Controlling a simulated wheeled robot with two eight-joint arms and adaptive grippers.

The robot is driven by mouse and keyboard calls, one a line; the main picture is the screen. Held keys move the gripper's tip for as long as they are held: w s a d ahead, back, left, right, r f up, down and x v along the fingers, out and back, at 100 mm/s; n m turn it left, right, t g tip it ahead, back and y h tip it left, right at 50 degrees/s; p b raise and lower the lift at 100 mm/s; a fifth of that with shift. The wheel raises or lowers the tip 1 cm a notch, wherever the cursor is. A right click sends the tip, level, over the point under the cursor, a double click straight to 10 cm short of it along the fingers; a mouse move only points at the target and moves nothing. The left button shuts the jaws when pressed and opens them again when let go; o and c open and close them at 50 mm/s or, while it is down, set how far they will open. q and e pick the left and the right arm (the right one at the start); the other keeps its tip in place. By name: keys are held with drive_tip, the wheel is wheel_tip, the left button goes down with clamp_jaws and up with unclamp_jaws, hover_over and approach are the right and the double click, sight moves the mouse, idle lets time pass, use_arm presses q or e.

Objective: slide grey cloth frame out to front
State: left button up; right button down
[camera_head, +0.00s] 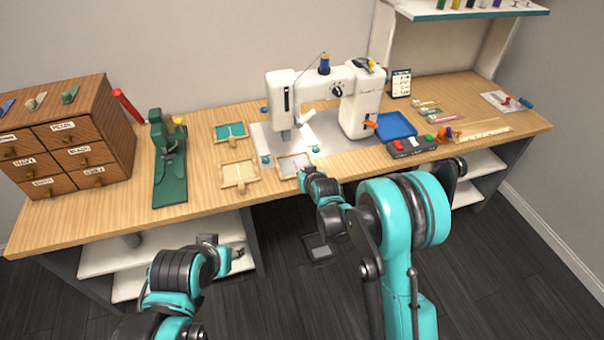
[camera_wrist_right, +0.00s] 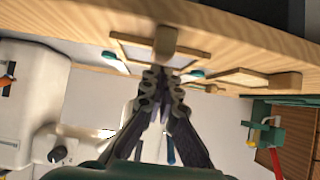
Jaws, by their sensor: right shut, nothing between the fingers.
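The grey cloth frame (camera_head: 289,163), a small wooden frame around pale grey cloth, lies at the sewing machine's (camera_head: 357,110) front left, by the table's front edge. In the right wrist view, which looks upside down, the frame (camera_wrist_right: 135,50) and its wooden tab (camera_wrist_right: 165,40) lie just beyond my fingertips. My right gripper (camera_head: 304,174) is at the frame's front right corner; in the wrist view its fingers (camera_wrist_right: 163,75) are together and empty. Whether they touch the tab is unclear. My left gripper (camera_head: 239,253) is low in front of the table, small and dark.
A frame with tan cloth (camera_head: 239,174) and one with teal cloth (camera_head: 231,131) lie to the left. A green press (camera_head: 169,165) and a drawer cabinet (camera_head: 68,137) stand further left. A blue tray (camera_head: 396,127) and a button box (camera_head: 411,147) are on the right.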

drive_tip(key=s+d+p, duration=0.2)
drive_tip(key=s+d, duration=0.2)
drive_tip(key=s, duration=0.7)
drive_tip(key=s+d+r+m+g+h, duration=0.1)
drive_tip(key=s+d+r, duration=0.3)
drive_tip(key=r, duration=0.2)
drive_tip(key=s+d+r+m+h, duration=0.1)
drive_tip(key=s+d+r, duration=0.3)
drive_tip(key=r, duration=0.2)
use_arm(q)
wheel_tip(320, 180, up, 2)
drive_tip(key=shift+r, duration=0.1)
use_arm(e)
drive_tip(key=s+d+r, duration=0.1)
drive_tip(key=s+d, duration=0.1)
drive_tip(key=s, duration=0.3)
drive_tip(key=s+d+r+m+g+h, duration=0.1)
drive_tip(key=s+d, duration=0.1)
drive_tip(key=s, duration=0.4)
drive_tip(key=s+d+r+g, duration=0.1)
drive_tip(key=s+d, duration=0.1)
drive_tip(key=s, duration=0.4)
drive_tip(key=shift+d+r+m, duration=0.15)
drive_tip(key=shift+d+m, duration=0.15)
drive_tip(key=shift+d, duration=0.1)
